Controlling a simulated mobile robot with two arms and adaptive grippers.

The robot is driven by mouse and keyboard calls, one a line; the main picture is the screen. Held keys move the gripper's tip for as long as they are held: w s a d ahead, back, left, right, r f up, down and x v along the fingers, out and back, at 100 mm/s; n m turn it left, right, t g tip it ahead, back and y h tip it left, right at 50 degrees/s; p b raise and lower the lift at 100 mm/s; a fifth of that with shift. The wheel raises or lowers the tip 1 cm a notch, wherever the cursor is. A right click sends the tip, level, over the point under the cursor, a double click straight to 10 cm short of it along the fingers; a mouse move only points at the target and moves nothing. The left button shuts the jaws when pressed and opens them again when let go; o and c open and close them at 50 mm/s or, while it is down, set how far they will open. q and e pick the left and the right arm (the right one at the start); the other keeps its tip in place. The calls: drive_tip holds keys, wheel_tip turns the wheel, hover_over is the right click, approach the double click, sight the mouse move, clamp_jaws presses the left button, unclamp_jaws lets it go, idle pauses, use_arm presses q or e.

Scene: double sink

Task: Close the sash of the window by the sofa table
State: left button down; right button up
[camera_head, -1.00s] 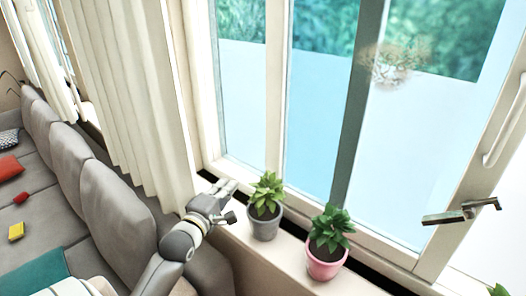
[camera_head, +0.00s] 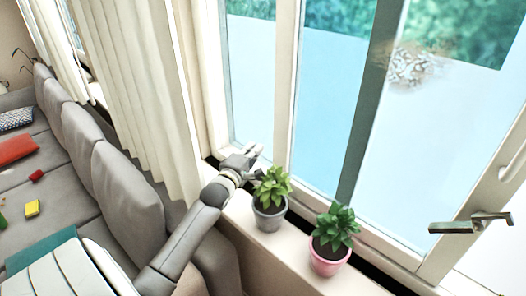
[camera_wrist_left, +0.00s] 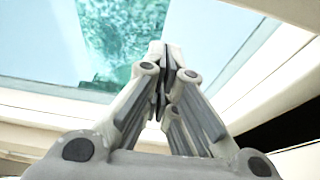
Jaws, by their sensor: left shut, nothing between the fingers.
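The window (camera_head: 320,110) stands behind the sill, with white frame members and glass panes. A white upright of the sash (camera_head: 285,90) runs down left of the middle, and a dark grey upright (camera_head: 368,110) stands right of it. My left gripper (camera_head: 256,152) is shut and empty, low in front of the left pane, just left of the white upright. In the left wrist view its closed fingertips (camera_wrist_left: 166,52) point at the glass (camera_wrist_left: 110,45), with white frame below and to the right. I cannot tell whether they touch it. My right gripper is out of view.
A grey-potted plant (camera_head: 269,212) stands on the sill close to my left gripper, with a pink-potted plant (camera_head: 330,250) to its right. A metal window handle (camera_head: 470,223) projects at right. Curtains (camera_head: 140,90) hang at left above the grey sofa (camera_head: 120,190).

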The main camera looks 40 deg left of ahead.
use_arm(q)
drive_tip(key=d+p, duration=0.2)
drive_tip(key=d, duration=0.2)
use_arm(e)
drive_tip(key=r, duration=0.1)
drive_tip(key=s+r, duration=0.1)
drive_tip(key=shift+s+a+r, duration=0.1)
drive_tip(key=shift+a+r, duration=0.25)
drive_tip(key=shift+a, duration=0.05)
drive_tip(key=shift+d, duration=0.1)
